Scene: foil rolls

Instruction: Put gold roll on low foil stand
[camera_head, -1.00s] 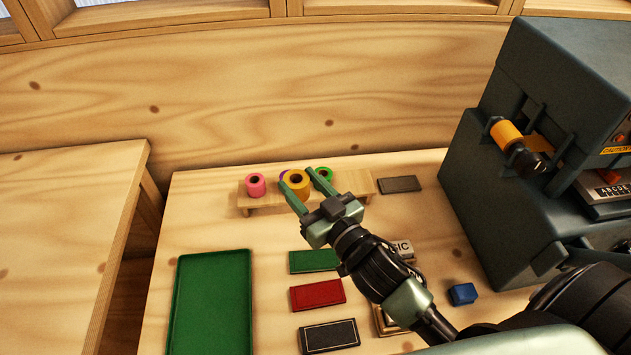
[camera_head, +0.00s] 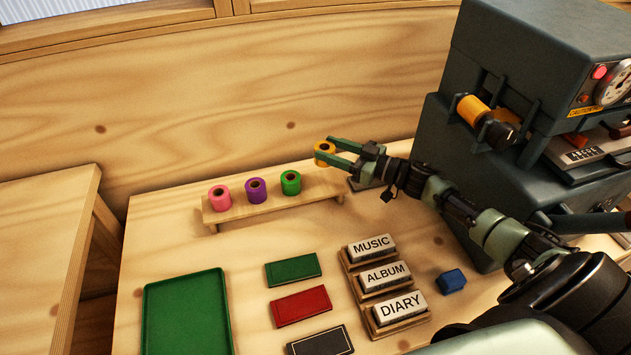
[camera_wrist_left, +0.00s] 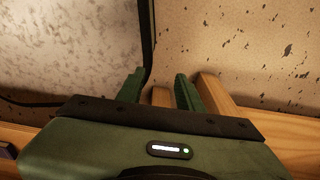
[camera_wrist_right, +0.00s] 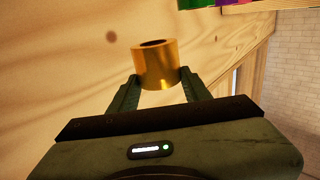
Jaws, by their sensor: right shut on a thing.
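The gold roll (camera_head: 324,154) is between the fingers of my right gripper (camera_head: 332,150), which is shut on it. In the head view it appears beyond the right end of a low wooden stand (camera_head: 320,188), seemingly above it. In the right wrist view the gold roll (camera_wrist_right: 155,66) is upright at the fingertips, clear of any surface. The stand carries a pink roll (camera_head: 220,198), a purple roll (camera_head: 256,191) and a green roll (camera_head: 290,183); its right part is bare. My left gripper (camera_wrist_left: 158,88) is open and empty in the left wrist view.
A dark green machine (camera_head: 480,190) with an orange-gold roll (camera_head: 474,108) stands at right. In front are a green tray (camera_head: 188,315), several flat coloured pieces, a rack with lettered blocks (camera_head: 386,277) and a blue block (camera_head: 452,282). Bare tabletop lies before the stand.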

